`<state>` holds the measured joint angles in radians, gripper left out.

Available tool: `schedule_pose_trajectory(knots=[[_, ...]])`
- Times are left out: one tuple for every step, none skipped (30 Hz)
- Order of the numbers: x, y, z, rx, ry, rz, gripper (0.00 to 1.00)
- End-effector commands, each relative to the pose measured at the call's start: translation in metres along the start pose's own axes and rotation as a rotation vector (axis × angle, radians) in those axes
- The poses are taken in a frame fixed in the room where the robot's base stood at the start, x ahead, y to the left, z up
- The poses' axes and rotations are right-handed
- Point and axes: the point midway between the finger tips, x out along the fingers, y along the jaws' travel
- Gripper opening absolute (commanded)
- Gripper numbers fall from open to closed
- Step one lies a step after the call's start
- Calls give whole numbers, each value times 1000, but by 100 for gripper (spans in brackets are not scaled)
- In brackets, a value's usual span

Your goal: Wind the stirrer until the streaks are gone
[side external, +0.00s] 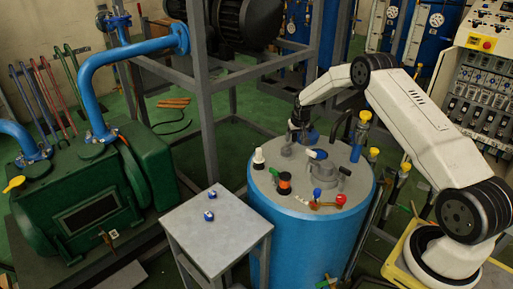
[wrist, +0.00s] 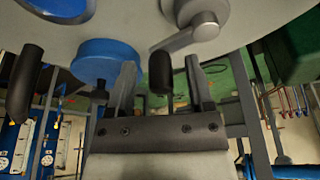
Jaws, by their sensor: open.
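The stirrer's crank shows in the wrist view as a grey metal arm (wrist: 184,36) on a round hub, with a dark upright grip (wrist: 160,74) at its end. My gripper (wrist: 160,64) is open, with one finger on each side of the grip and visible gaps between. In the side external view my gripper (side external: 299,130) is low over the far part of the grey lid (side external: 345,183) of the blue tank (side external: 300,240), and it hides the crank. A blue round face (wrist: 58,6) is partly cut off in the wrist view. No streaks can be made out.
A blue cap (wrist: 105,60) stands close to one finger in the wrist view. The lid carries a white-topped fitting (side external: 259,158), an orange-banded black fitting (side external: 284,183), red and blue knobs (side external: 317,193) and yellow-topped valves. A grey stand (side external: 215,232) is beside the tank.

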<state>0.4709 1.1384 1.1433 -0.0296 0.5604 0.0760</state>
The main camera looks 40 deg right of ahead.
Motion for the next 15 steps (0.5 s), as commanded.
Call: schedule_pose_trajectory(knots=[[0, 0, 0, 0, 0, 0, 67], [0, 0, 0, 0, 0, 0, 67], [-1, 0, 0, 0, 0, 0, 67], [-2, 0, 0, 0, 0, 0, 67], [-2, 0, -1, 0, 0, 0, 67], [-4, 0, -1, 0, 0, 0, 67], [-5, 0, -2, 0, 0, 0, 67], [-6, 0, -2, 0, 0, 0, 67], [-8, 0, -3, 0, 0, 0, 67], [-10, 0, -3, 0, 0, 0, 67], [-12, 0, -4, 0, 0, 0, 67], [-14, 0, -4, 0, 0, 0, 67], [-15, 0, -5, 0, 0, 0, 67], [-17, 0, -5, 0, 0, 0, 67], [-19, 0, -6, 0, 1, 0, 67]])
